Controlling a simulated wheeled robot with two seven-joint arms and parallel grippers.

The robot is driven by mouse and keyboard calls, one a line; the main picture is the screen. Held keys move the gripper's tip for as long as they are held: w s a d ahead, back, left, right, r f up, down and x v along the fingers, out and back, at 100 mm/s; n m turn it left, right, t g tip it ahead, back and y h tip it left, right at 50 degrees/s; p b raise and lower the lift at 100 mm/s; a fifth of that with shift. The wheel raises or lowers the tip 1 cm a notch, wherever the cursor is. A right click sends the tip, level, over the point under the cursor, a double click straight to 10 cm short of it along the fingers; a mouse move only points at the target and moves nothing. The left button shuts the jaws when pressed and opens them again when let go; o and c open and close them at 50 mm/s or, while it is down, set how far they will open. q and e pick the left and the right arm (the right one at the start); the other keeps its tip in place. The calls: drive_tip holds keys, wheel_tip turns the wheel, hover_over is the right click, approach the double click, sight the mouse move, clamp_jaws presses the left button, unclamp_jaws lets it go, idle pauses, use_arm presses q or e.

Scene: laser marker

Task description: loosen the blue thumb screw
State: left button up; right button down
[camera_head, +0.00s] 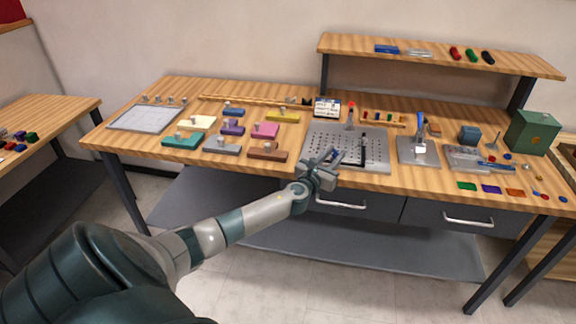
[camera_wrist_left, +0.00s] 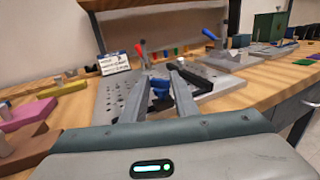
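The blue thumb screw (camera_wrist_left: 160,88) shows in the left wrist view, over the front part of the perforated grey plate. In the head view my left gripper (camera_head: 333,155) is at the front edge of this perforated plate (camera_head: 372,160) and largely hides the screw. In the left wrist view the two fingers of my left gripper (camera_wrist_left: 157,76) are apart, with the blue screw seen between them. I cannot tell whether a finger touches it. My right gripper is in neither view.
A red-tipped upright lever (camera_head: 351,110) stands at the plate's back. A blue-handled press (camera_head: 419,140) stands to the right. Coloured blocks, such as a pink one (camera_head: 265,130), lie to the left. A shelf (camera_head: 440,55) overhangs the back.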

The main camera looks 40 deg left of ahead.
use_arm(q)
drive_tip(key=m+h+b, duration=0.2)
drive_tip(key=h+b, duration=0.1)
drive_tip(key=shift+a+f, duration=0.2)
drive_tip(key=shift+f, duration=0.1)
drive_tip(key=s+b, duration=0.2)
drive_tip(key=s, duration=1.6)
drive_tip(key=shift+a+f+n+g+y+p, duration=0.1)
drive_tip(key=shift+a+f+n+y, duration=0.15)
drive_tip(key=shift+a+f+n, duration=0.35)
drive_tip(key=shift+a+f+n+g+y+p, duration=0.15)
drive_tip(key=shift+a+f+n, duration=0.25)
drive_tip(key=shift+f, duration=0.45)
drive_tip(key=shift+a+f+n+g+y+p, duration=0.1)
drive_tip(key=shift+a+f+n+y, duration=0.3)
drive_tip(key=shift+f, duration=0.3)
drive_tip(key=shift+a, duration=0.15)
